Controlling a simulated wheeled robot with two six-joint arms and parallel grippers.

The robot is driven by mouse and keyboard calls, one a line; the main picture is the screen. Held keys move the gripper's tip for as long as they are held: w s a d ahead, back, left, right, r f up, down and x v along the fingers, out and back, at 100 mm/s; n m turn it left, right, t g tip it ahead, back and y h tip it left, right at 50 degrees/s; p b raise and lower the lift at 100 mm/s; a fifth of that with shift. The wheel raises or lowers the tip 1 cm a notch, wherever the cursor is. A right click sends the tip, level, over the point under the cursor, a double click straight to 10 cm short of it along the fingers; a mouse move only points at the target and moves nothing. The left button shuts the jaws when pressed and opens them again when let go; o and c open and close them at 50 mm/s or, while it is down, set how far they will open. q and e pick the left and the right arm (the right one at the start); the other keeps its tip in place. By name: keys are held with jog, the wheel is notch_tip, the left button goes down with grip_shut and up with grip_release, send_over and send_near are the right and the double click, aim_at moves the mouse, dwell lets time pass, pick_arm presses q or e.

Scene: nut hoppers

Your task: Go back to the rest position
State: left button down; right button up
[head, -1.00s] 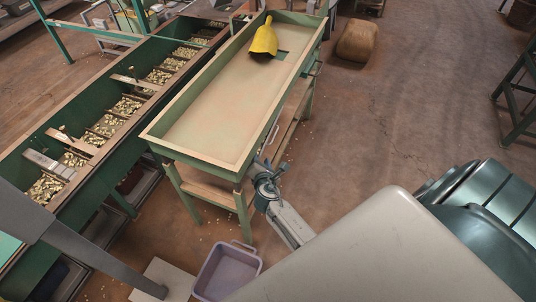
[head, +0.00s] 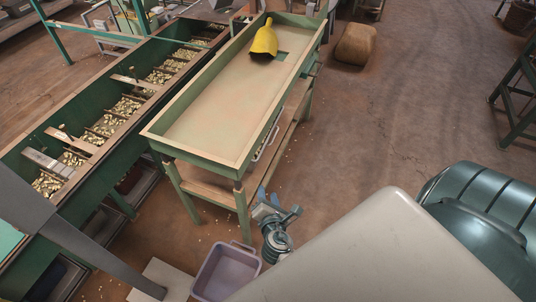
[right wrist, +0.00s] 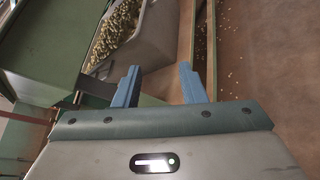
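My right gripper (head: 267,196) is beside the near right leg of the green table, above the floor. In the right wrist view its two blue fingers (right wrist: 160,72) are apart with nothing between them. A grey metal bin (right wrist: 158,50) holding nuts lies beyond the fingers there, apart from them. In the head view a pale handle-like part (head: 266,142) shows under the right side of the table. My left gripper is not in view.
The green table (head: 190,155) has a raised rim and carries a yellow scoop (head: 264,40). Green hoppers (head: 70,128) with nuts run along the left. A lilac tub (head: 225,272) stands on the floor near the gripper. The floor at right is mostly open.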

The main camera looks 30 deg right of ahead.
jog(key=shift+f, duration=0.1)
dwell(0.3)
